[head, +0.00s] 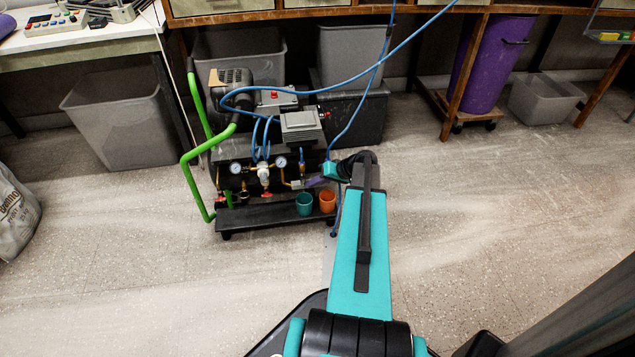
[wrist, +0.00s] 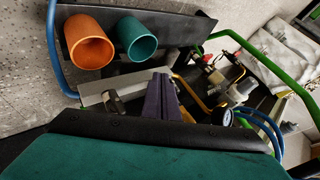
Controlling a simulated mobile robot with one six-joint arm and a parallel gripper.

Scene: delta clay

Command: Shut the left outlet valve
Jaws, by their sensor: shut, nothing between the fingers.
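The compressor (head: 300,128) stands on the floor with brass fittings and two round gauges along its front. A small red handle (head: 267,194) shows low on this front in the head view; a red part (wrist: 207,59) also shows among the fittings in the wrist view. I cannot tell which is the left outlet valve, nor how its handle is turned. My gripper (head: 314,182) is at the right end of the fittings, above the cups. Its purple fingers (wrist: 160,98) are shut and empty. I cannot tell whether they touch the metal behind them.
An orange cup (head: 327,201) and a teal cup (head: 304,204) stand on the compressor's low front shelf (head: 262,217). A green tube handle (head: 193,182) rises at its left. Blue hoses (head: 352,82) loop above. The floor in front is clear.

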